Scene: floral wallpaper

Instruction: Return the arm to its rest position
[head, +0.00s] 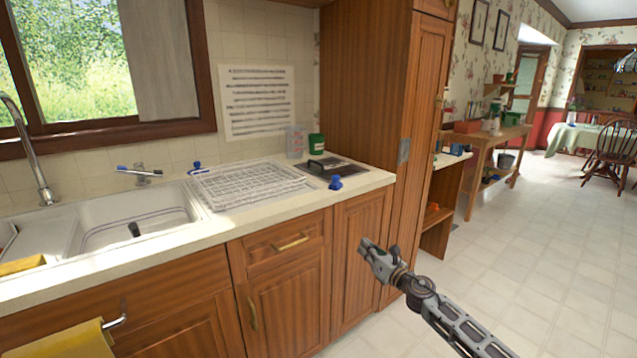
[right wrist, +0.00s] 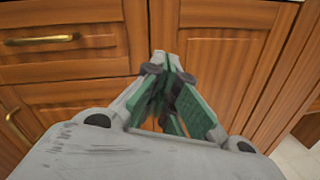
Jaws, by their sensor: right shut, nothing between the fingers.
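My right gripper (head: 372,249) shows in the head view in front of the wooden cabinet doors, below the counter edge and clear of it. Its arm comes in from the lower right. In the right wrist view, the right gripper (right wrist: 172,62) has its green-padded fingers closed together at the tips, with nothing between them. It points toward the cabinet fronts. My left gripper is not in the head view.
The counter (head: 350,187) carries a white dish rack (head: 250,184), a dark-topped tray (head: 322,168), a blue object (head: 336,183) and a green container (head: 316,145). A sink (head: 135,215) is at left. A tall wooden cabinet (head: 365,110) stands beyond. The tiled floor (head: 540,270) at right is open.

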